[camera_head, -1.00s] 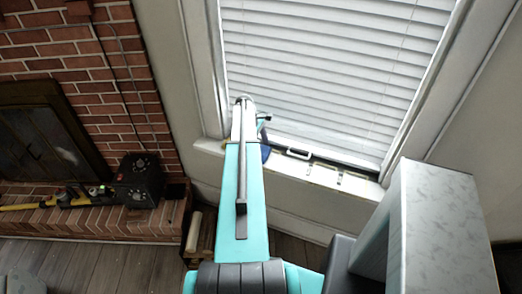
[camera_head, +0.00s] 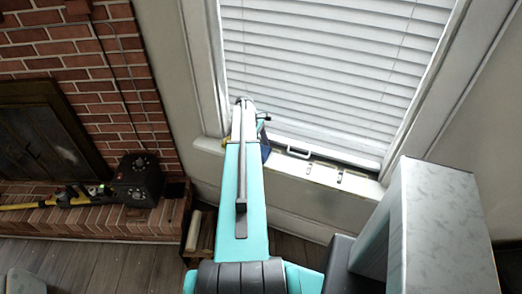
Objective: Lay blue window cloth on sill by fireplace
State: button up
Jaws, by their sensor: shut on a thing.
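The blue window cloth (camera_head: 266,150) shows as a small dark blue patch just right of my arm, at the left part of the white window sill (camera_head: 312,171). The rest of it is hidden behind my arm. My gripper (camera_head: 263,131) is at the far end of the arm, by the window's lower left corner, and mostly hidden by the arm. It is shut on the cloth. I cannot tell whether the cloth touches the sill.
A white handle (camera_head: 299,153) and small metal latches (camera_head: 338,178) are on the sill to the right. The brick fireplace (camera_head: 100,75) is at the left, with a black box (camera_head: 138,180) and a yellow tool (camera_head: 40,203) on its hearth. A grey marbled block (camera_head: 445,230) stands front right.

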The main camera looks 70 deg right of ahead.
jog(key=shift+f, duration=0.2)
jog(key=o, duration=1.1)
jog(key=shift+r, duration=0.1)
jog(key=shift+b+v, duration=1.8)
jog(key=shift+v, duration=5)
